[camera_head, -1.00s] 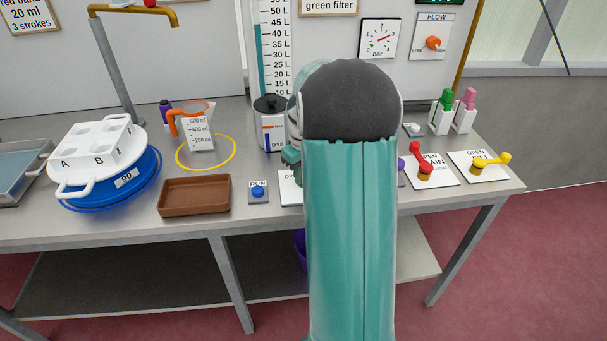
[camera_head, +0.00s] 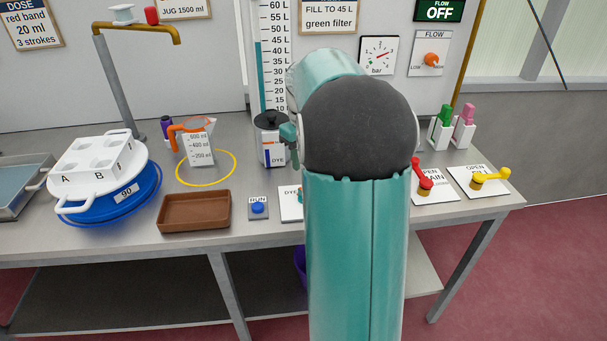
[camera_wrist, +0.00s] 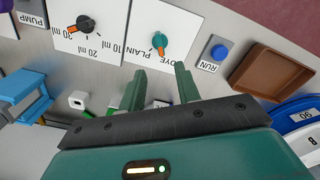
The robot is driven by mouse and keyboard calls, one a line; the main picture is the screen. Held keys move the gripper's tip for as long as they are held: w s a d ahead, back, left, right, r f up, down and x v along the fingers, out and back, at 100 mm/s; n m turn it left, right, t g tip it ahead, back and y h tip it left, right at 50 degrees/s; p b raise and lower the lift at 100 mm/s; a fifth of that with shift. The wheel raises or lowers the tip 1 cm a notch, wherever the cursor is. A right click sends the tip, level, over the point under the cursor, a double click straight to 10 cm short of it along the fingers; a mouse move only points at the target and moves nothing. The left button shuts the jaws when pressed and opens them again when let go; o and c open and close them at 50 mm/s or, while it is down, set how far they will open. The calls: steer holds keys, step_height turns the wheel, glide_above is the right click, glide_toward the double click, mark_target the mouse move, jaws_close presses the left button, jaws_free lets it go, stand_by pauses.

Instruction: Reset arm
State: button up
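My gripper (camera_wrist: 162,80) shows in the wrist view with its two green fingers apart and nothing between them. It is above the table, with the dye/plain selector (camera_wrist: 159,42) and the blue RUN button (camera_wrist: 219,52) beyond the fingertips. In the head view my teal arm rises in the middle, bent at a dark round joint. It hides part of the bench, and my fingers cannot be made out clearly there.
The bench holds a brown tray (camera_head: 195,212), a measuring jug (camera_head: 199,149) in a yellow ring, a white lidded blue tub (camera_head: 125,193), a dye container (camera_head: 272,150), a red valve handle (camera_head: 422,176) and a yellow valve handle (camera_head: 492,176). The front floor is clear.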

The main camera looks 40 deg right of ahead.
steer(key=shift+r, duration=1.2)
steer(key=s+a+r+t, duration=0.1)
steer(key=s+a+r, duration=0.15)
steer(key=a, duration=0.55)
steer(key=s+a+r+t, duration=0.1)
steer(key=s+a+r, duration=0.15)
steer(key=a, duration=0.65)
steer(key=s+a+f+t, duration=0.2)
steer(key=s+a+t, duration=0.1)
steer(key=s+a, duration=0.9)
steer(key=shift+a+f+n+t, duration=0.3)
steer(key=shift+a+f, duration=0.1)
steer(key=shift+a, duration=0.6)
steer(key=shift+d, duration=0.25)
